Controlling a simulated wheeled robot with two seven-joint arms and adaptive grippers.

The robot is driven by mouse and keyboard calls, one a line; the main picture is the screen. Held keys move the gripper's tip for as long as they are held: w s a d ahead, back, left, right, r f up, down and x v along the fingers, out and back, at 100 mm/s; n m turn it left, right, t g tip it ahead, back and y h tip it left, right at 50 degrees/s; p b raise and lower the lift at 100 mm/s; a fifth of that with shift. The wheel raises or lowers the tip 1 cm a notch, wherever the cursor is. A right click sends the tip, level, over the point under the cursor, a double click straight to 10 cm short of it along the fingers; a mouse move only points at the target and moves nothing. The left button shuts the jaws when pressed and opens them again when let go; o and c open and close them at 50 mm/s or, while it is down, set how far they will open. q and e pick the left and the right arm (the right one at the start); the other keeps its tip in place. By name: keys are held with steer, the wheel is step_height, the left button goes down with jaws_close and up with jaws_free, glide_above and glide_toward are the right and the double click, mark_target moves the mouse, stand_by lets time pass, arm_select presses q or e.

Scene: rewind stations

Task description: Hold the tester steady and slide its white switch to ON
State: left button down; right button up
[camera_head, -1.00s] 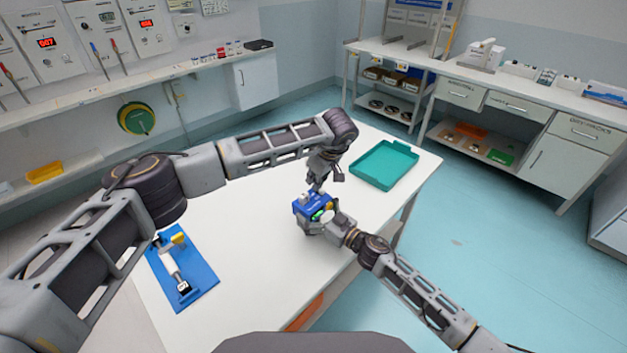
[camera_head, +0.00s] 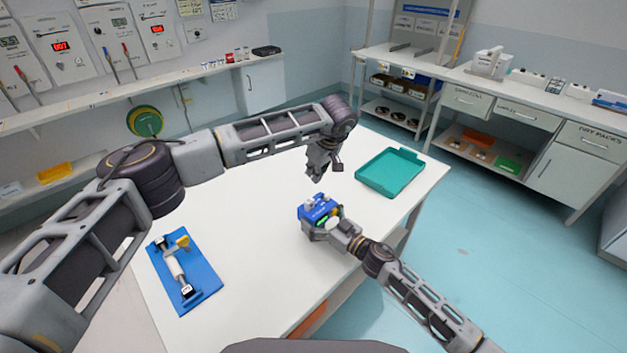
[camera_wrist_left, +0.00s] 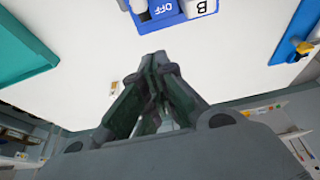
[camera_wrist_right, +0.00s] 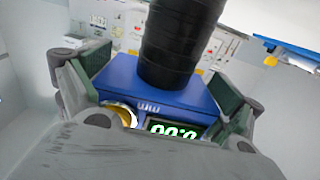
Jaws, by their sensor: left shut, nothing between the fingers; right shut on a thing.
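The tester (camera_head: 318,206) is a small blue box above the white table. My right gripper (camera_head: 323,224) is shut on it from the front right. In the right wrist view, the tester (camera_wrist_right: 130,78) sits between both fingers, with a lit green display (camera_wrist_right: 175,129) and a yellow ring. My left gripper (camera_head: 316,176) is shut and empty, above and behind the tester, apart from it. In the left wrist view, the left fingertips (camera_wrist_left: 157,60) point toward the tester (camera_wrist_left: 172,14). The word OFF shows there, with a white piece (camera_wrist_left: 138,6) beside it, cut by the frame edge.
A blue board (camera_head: 203,284) with a white and yellow fixture lies at the left of the table. A teal tray (camera_head: 390,172) lies at the right back. Wall shelves and a cabinet stand behind.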

arm_select(q)
steer(key=shift+v, duration=2.9)
arm_select(e)
steer(key=o, duration=0.9)
steer(key=shift+d, duration=0.1)
steer(key=shift+v, duration=5.9)
steer(key=shift+s, duration=0.1)
